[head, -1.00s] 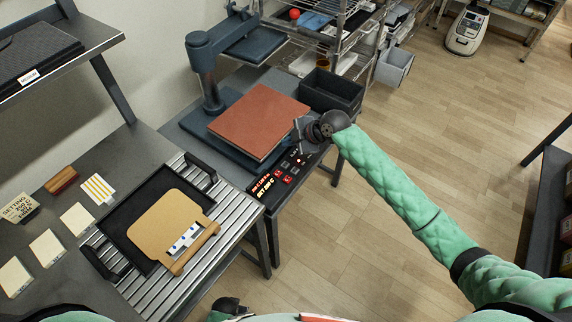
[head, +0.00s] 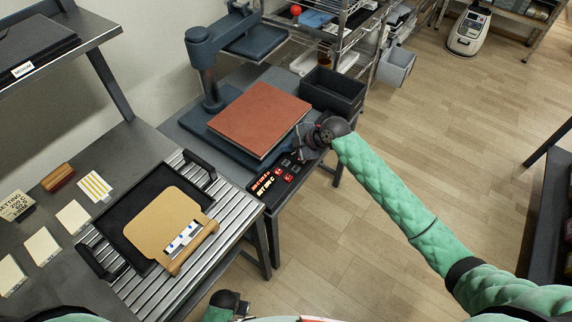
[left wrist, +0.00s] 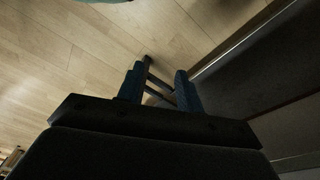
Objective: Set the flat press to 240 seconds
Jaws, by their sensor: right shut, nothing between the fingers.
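The flat press (head: 207,72) stands on the dark table, its upper plate swung aside from the red-brown pad (head: 258,120). Its black control panel (head: 254,187) lies along the front right edge, with a lit red display and several small buttons. The display digits are too small to read surely. My right gripper (head: 297,152) is shut and empty, at the panel's far end, hiding part of the buttons. I cannot tell whether it touches one. My left gripper (head: 228,305) is low at the bottom edge; in the left wrist view (left wrist: 159,72) its fingers stand apart with nothing between them.
A setting card (head: 15,206) stands on the left table. A slatted metal stand (head: 215,205) there carries a black tray and a tan board. A dark bin (head: 332,90) stands behind the panel.

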